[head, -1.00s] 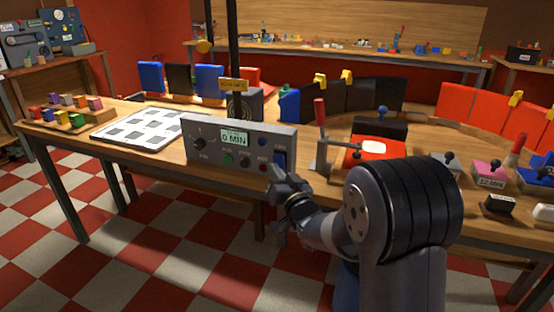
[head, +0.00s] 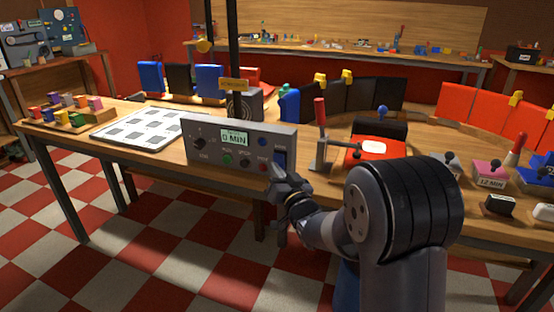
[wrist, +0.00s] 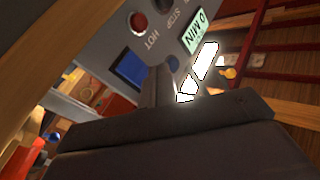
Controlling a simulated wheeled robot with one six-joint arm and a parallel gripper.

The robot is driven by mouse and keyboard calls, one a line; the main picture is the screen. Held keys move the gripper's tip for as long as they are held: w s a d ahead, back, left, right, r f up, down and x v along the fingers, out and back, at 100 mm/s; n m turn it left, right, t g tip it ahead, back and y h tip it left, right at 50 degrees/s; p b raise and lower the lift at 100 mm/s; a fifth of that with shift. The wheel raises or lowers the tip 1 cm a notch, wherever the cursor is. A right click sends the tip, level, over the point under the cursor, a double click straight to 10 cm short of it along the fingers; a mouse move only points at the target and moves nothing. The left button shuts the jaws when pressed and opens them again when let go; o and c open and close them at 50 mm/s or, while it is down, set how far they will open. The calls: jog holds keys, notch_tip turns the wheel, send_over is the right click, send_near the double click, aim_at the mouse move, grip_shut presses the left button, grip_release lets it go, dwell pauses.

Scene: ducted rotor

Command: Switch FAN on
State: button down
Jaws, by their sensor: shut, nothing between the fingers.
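The grey control panel (head: 215,165) stands on the workbench, its display (head: 234,138) reading "0 MIN". The blue FAN rocker (head: 280,157) is at the panel's right end, its lower part hidden by my gripper (head: 275,171). In the wrist view the same blue rocker (wrist: 130,70) sits in a dark frame, near a red button marked HOT. My gripper (wrist: 158,85) is shut and empty, its fingertips close to the panel beside the rocker. I cannot tell whether they touch it, or which way the rocker is tipped.
A red toggle clamp (head: 320,140) stands just right of the panel. A white tray (head: 100,136) with grey squares lies left of it. A black post (head: 234,45) rises behind. Pink and black blocks (head: 490,173) stand at the right. The floor in front is clear.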

jog(key=shift+w+d+r, duration=0.1)
jog(key=shift+w, duration=0.2)
jog(key=shift+w+d+r, duration=0.15)
jog(key=shift+w+r, duration=0.05)
jog(key=shift+w, duration=0.2)
dwell(0.7)
jog(key=shift+s+a+f+b, duration=0.15)
jog(key=shift+s+f+b, duration=0.05)
jog(key=shift+s+b, duration=0.25)
jog(key=shift+s+a+f+b, duration=0.15)
jog(key=shift+s+b, duration=0.15)
jog(key=shift+b, duration=0.15)
jog(key=shift+s+f, duration=0.1)
jog(key=s+b, duration=0.1)
jog(key=s+a+f+b, duration=0.1)
jog(key=s+f+b, duration=0.1)
jog(key=s+b, duration=0.1)
jog(key=shift+a, duration=0.25)
